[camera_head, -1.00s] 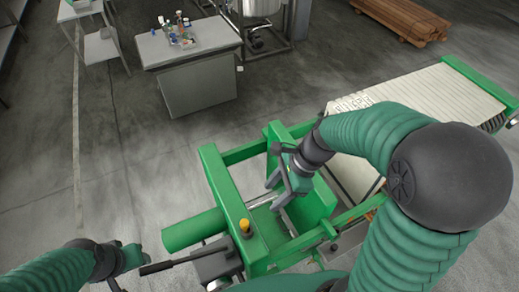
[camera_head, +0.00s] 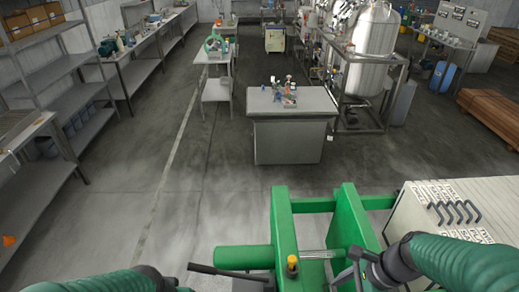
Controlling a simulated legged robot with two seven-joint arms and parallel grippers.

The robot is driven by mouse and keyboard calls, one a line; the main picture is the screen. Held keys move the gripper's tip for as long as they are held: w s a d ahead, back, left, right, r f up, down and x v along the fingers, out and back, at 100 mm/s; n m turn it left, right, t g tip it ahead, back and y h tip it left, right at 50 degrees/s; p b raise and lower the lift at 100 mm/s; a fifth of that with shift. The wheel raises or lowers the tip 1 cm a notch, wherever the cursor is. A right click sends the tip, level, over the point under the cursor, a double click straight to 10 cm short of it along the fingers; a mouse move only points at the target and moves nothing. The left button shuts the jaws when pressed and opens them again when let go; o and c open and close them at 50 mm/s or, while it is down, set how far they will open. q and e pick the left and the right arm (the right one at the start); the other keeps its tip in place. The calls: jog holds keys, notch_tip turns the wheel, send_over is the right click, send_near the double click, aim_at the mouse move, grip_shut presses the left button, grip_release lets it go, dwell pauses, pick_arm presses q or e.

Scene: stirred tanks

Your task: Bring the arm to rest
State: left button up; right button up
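My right arm (camera_head: 455,262) comes in from the lower right, with its green ribbed sleeve and dark wrist. Its gripper (camera_head: 347,275) is small and partly cut off at the bottom edge, beside the green frame of a press-like machine (camera_head: 287,225). I cannot tell how far its fingers are apart, and I see nothing held in it. My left arm (camera_head: 115,283) shows only as a green sleeve at the bottom left. Its gripper is below the picture.
A grey table (camera_head: 290,105) with bottles stands ahead. Shelves line the left; the floor between is clear.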

notch_tip(320, 180, down, 19)
jog(key=n+t+h+b, duration=0.1)
jog(key=n+h+b, duration=0.3)
jog(key=n+b, duration=1)
jog(key=s+n, duration=0.1)
jog(key=n, duration=0.4)
jog(key=shift+t, duration=0.3)
